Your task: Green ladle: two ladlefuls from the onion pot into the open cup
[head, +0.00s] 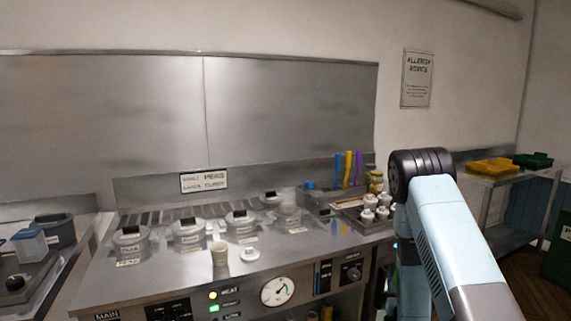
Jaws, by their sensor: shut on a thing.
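An open pale cup (220,261) stands on the steel counter in front of the row of pots, with a round white lid (250,254) lying just to its right. Several lidded pots are set into the counter, such as the left one (131,245), the second (188,237) and the third (241,223). A pot at the right end of the row (289,217) looks open and hazy, as if steaming. The pot labels are too small to read, so I cannot tell which is the onion pot. No green ladle shows. My gripper is not in view; only my arm shows at the right.
Blue, yellow and purple handles (348,169) stand upright at the counter's back right. A tray of small white-topped containers (369,213) sits beside them, close to my arm. A dial gauge (278,291) is on the front panel. The counter's front left is clear.

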